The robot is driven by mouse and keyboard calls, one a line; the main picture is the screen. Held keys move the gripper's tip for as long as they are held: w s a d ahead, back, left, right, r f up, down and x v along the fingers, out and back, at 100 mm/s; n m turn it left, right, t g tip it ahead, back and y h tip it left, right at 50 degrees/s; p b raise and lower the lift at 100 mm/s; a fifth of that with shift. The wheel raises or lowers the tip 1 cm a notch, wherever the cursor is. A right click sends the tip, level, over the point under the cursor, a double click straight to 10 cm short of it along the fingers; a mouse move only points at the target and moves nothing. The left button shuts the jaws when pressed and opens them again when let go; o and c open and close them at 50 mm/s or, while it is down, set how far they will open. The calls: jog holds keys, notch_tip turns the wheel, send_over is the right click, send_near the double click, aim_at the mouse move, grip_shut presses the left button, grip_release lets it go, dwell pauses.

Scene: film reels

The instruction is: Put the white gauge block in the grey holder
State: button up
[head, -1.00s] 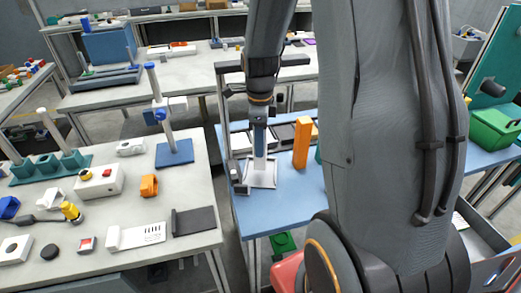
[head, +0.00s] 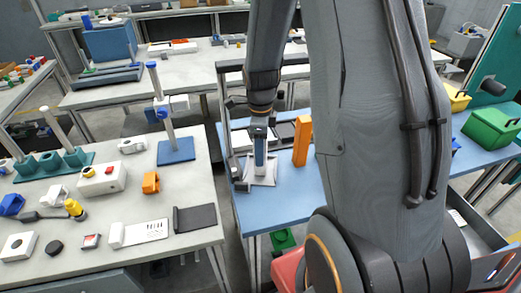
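My gripper (head: 259,150) points straight down over the blue-topped table, seen from behind and small. Its fingers show a blue patch, and whether they are open or shut is not clear. A white piece (head: 259,171), which looks like the white gauge block, shows right at and below the fingertips. I cannot tell whether it is gripped. Under it lies a pale grey square tray-like piece (head: 271,179), possibly the grey holder. I cannot tell whether the white piece touches it or hangs just above.
An upright orange block (head: 302,141) stands close to the right of my gripper. A dark frame post (head: 226,125) rises to its left. The blue table (head: 275,212) is clear in front. A light worktable (head: 115,212) with several parts stands at the left.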

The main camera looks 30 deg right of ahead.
jog(key=shift+r+b, duration=0.8)
jog(key=shift+r, duration=3.1)
